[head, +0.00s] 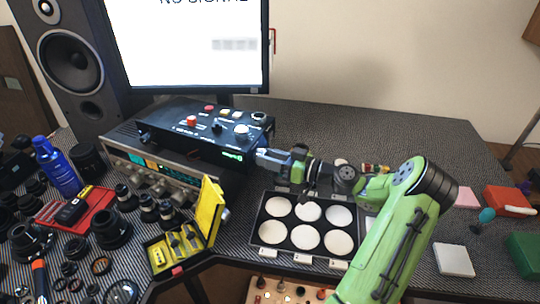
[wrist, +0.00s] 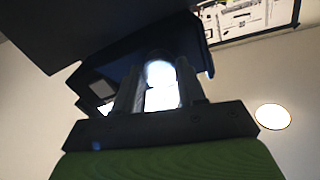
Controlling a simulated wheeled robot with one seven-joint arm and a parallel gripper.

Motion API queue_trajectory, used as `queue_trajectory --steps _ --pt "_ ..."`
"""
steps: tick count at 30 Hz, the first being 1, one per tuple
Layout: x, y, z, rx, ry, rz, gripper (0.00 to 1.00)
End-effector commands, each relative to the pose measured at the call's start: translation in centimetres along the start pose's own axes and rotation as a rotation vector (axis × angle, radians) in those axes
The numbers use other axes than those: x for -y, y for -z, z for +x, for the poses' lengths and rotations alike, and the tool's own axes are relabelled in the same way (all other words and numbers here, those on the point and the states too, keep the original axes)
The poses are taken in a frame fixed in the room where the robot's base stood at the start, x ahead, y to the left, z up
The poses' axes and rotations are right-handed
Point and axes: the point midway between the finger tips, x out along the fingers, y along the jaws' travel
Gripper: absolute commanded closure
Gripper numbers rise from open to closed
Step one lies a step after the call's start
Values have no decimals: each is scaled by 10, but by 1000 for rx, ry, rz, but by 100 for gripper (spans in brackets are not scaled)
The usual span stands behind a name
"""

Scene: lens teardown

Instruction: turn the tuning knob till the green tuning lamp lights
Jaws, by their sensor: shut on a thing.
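The black control box (head: 205,132) sits on top of a silver receiver, with red, white and yellow buttons and knobs on its sloped top. A small green glow (head: 232,155) shows on its front face near the right corner. My gripper (head: 262,158) is at that right front corner, reaching in from the right. In the wrist view, my gripper's two fingers (wrist: 158,88) are closed about a bright, rounded piece against the dark box, which I take as the tuning knob (wrist: 160,72). In the head view, the knob is hidden behind my fingers.
A black tray (head: 262,246) with several white discs lies just below my arm. A yellow case (head: 210,210) stands open at front left, and lenses crowd the left. A monitor (head: 185,45) reading "NO SIGNAL" stands behind. The table behind my arm is mostly clear.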

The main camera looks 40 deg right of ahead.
Motion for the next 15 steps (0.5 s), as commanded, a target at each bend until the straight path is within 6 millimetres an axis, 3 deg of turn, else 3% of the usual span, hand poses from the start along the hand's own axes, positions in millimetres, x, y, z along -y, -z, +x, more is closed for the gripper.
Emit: queue_trajectory --steps 4,5,9,15 --pt "0 -1 0 -1 -1 -2 91" --pt "0 -1 0 -1 -1 -3 57" --pt "0 -1 0 -1 -1 -3 36" --pt "0 0 0 -1 0 -4 35"
